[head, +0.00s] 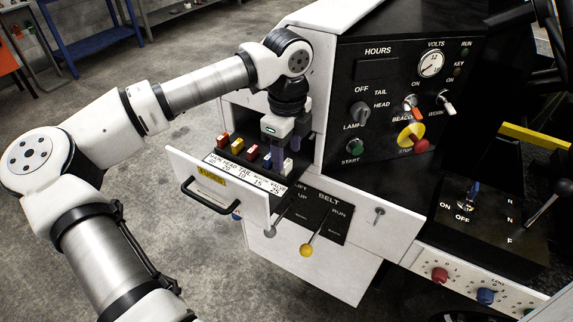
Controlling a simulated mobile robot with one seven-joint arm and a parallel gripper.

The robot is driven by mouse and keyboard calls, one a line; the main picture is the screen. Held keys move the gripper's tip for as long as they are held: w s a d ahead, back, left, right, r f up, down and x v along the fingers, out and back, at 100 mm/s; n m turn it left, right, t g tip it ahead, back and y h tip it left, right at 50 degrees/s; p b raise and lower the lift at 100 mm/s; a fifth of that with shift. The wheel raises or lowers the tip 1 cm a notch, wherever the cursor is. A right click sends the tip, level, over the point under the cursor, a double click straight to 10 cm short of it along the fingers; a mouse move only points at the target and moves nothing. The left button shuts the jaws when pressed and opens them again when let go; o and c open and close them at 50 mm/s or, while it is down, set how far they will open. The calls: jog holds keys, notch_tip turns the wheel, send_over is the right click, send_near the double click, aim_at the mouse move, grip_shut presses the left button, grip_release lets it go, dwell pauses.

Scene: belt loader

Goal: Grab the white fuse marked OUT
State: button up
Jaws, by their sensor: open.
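An open drawer labelled FUSES (222,193) holds a row of fuses. From the left they are a red fuse (222,140), a yellow fuse (237,145), another red fuse (252,151) and a blue fuse (267,158). A pale fuse (286,166) at the right end sits below my gripper and is partly hidden; I cannot tell whether it is the white one. No OUT marking is readable. My gripper (285,150) points down over the right end of the row, its jaws open. I cannot tell whether they touch a fuse.
A black control panel (375,75) with knobs and a gauge stands right of the drawer. A yellow-knobbed lever (306,249) and a BELT switch plate (328,212) lie below right. The drawer's black handle (207,196) sticks out. Open floor lies to the left.

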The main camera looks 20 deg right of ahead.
aim_at(287, 170)
jog(key=shift+f, duration=1.45)
jog(key=shift+c, duration=0.4)
jog(key=c, duration=1)
jog(key=shift+o, duration=0.2)
